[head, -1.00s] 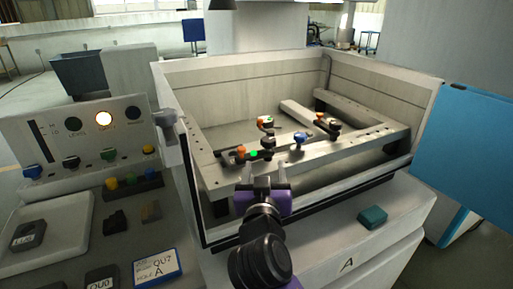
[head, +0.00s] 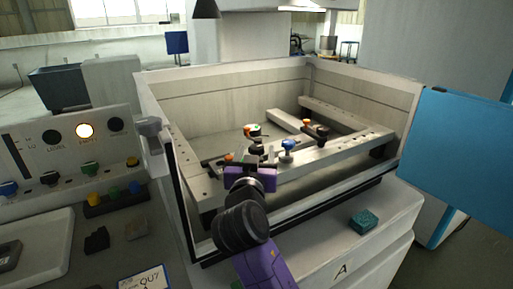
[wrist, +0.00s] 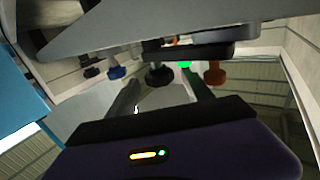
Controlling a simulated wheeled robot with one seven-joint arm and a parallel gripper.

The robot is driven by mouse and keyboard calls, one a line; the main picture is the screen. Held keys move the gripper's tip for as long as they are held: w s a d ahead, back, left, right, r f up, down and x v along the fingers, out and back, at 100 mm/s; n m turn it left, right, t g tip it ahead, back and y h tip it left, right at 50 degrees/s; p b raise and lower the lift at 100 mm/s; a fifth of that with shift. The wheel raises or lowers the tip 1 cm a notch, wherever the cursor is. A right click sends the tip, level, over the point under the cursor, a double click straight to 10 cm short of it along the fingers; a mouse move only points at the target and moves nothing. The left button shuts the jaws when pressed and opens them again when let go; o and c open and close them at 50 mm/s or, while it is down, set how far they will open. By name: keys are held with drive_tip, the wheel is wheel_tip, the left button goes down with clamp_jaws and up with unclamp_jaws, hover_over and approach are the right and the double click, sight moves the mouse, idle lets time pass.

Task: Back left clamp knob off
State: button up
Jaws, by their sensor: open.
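My gripper (head: 256,162) is open over the near rail of the tank, its fingers pointing inward. In the wrist view its two fingers (wrist: 160,85) stand apart with a black knob (wrist: 158,76) showing between and beyond them; contact cannot be told. An orange knob (head: 228,157) is just left of my gripper; an orange knob also shows in the wrist view (wrist: 214,72). A blue knob (head: 288,146) stands to the right. My gripper hides part of the nearest clamp.
The tank's near rail (head: 345,146) and pale walls (head: 230,84) surround the clamps. More orange and black knobs (head: 321,131) stand to the right. A control panel (head: 60,150) is at left, a teal block (head: 364,220) on the front ledge, a blue panel (head: 465,160) at right.

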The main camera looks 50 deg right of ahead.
drive_tip(key=shift+x, duration=1.15)
clamp_jaws()
